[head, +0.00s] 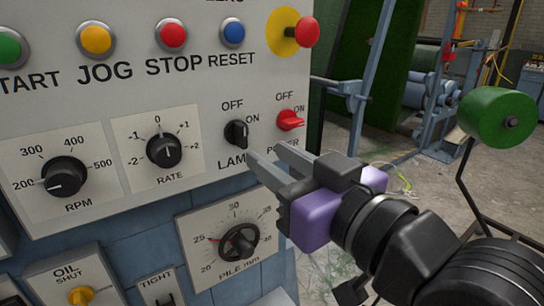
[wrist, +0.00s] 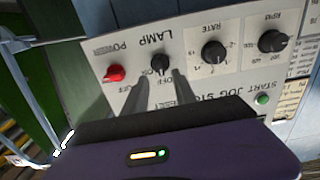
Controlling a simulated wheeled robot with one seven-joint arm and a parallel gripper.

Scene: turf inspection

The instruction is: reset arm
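The fingertips are just below and right of the black LAMP knob (head: 236,133) in the head view. In the wrist view the fingers (wrist: 160,86) point toward the LAMP knob (wrist: 160,63), which shows between and beyond their tips. I cannot tell the exact gap to the panel.
A red POWER knob (head: 290,121) is right of LAMP. RATE (head: 164,150), RPM (head: 65,177) and PILE (head: 239,243) dials are nearby. A red emergency button (head: 306,32) sticks out above.

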